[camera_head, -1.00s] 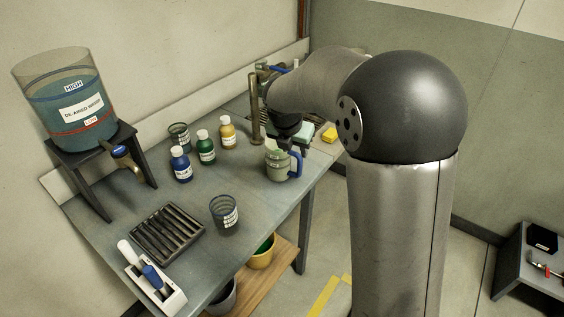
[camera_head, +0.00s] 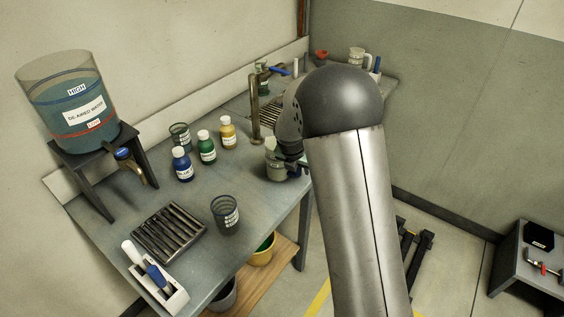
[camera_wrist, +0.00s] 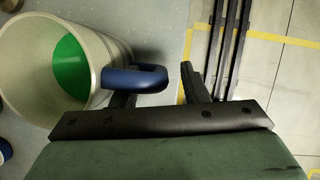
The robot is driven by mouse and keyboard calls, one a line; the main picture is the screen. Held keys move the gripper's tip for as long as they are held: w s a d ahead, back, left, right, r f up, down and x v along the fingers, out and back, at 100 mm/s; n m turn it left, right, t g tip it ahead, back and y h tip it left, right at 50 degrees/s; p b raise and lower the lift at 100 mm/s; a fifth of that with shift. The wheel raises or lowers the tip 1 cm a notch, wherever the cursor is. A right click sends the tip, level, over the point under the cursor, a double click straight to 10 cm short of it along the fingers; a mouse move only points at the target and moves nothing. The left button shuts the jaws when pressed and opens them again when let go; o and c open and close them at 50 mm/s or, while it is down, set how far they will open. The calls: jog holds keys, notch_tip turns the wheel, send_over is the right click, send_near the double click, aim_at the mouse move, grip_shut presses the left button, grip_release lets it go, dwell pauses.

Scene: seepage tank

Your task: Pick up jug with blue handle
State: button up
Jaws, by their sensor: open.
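The jug (camera_head: 274,171) is pale grey-green and stands upright near the front edge of the grey bench in the head view. My gripper (camera_wrist: 158,82) is open at the handle. The handle's outer part lies between the two fingers and overlaps the left finger in the picture. The right finger is clear of it. I cannot tell whether the left finger is inside the handle loop or touches it.
A dark beaker (camera_head: 225,215) and slotted rack (camera_head: 168,233) are nearer. A metal post (camera_head: 254,112) stands behind. A pale mug (camera_head: 357,57) stands at the far end.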

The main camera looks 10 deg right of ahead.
grip_shut()
jog(key=shift+r, duration=0.1)
jog(key=shift+r, duration=0.1)
jog(key=shift+r+b, duration=0.5)
jog(key=shift+r, duration=0.9)
jog(key=s+d+r+b, duration=0.2)
jog(key=s+r, duration=0.8)
jog(key=s, duration=0.3)
jog(key=shift+s+d, duration=0.2)
jog(key=shift+s, duration=0.1)
